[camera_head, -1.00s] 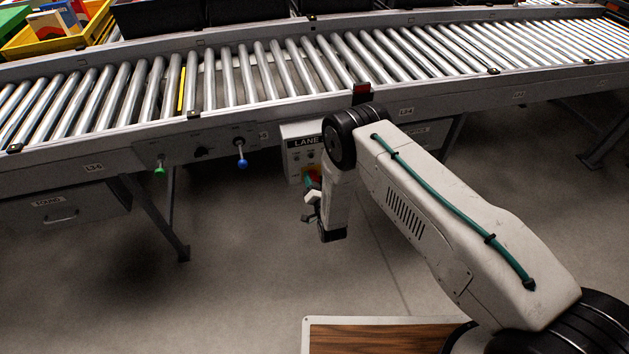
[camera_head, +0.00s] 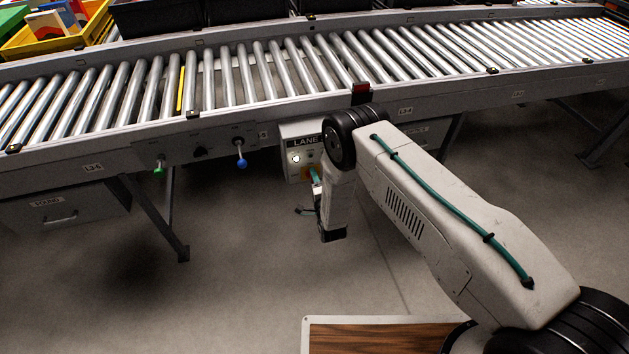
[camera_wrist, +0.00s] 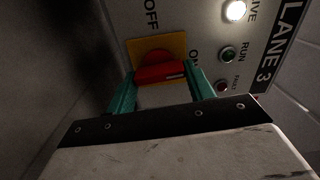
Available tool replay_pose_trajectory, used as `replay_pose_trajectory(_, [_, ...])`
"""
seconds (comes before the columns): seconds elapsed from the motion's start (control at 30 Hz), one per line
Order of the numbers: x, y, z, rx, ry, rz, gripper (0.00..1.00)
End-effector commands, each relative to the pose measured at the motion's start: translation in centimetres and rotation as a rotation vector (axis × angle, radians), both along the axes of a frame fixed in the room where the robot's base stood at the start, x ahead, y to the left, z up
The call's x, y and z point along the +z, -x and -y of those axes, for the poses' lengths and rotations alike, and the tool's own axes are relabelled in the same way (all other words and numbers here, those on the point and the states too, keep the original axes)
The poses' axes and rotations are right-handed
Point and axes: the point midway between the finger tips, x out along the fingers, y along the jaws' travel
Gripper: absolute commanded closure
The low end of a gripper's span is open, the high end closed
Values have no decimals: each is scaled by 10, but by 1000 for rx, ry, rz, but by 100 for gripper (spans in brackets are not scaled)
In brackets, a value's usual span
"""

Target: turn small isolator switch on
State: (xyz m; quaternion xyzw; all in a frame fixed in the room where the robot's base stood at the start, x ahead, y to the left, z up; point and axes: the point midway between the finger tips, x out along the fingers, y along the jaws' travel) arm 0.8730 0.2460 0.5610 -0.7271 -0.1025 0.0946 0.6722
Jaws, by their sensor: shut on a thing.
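The isolator switch is a red rotary handle (camera_wrist: 155,73) on a yellow plate (camera_wrist: 176,44), on the LANE 3 control box (camera_head: 290,170). In the wrist view, OFF is printed above the plate and ON to its right. The handle lies nearly level in that view, its white mark at the right end, toward ON. My gripper (camera_wrist: 162,78) is shut on the handle, with one green finger at each end. In the head view my gripper (camera_head: 315,180) is partly hidden by my own wrist.
The LIVE lamp (camera_wrist: 235,11) glows white; the RUN lamp (camera_wrist: 228,54) and a red lamp (camera_wrist: 222,87) look unlit. The box hangs below the roller conveyor (camera_head: 250,75). Left of it, a blue-knobbed lever (camera_head: 242,163) and a green-knobbed one (camera_head: 159,170) stick out. The floor below is open.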

Motion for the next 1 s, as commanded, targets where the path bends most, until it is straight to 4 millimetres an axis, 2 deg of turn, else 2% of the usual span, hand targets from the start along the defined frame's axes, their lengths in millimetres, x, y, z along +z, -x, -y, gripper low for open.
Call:
replay_pose_trajectory(0.3, [-1,0,0,1,-82,-24,70])
replay_pose_trajectory(0.77, [-1,0,0,1,-91,-27,70])
replay_pose_trajectory(0.8, [-1,0,0,1,-91,-27,36])
replay_pose_trajectory(0.83, [-1,0,0,1,-91,-27,28])
replay_pose_trajectory(1.0, [-1,0,0,1,-90,-27,25])
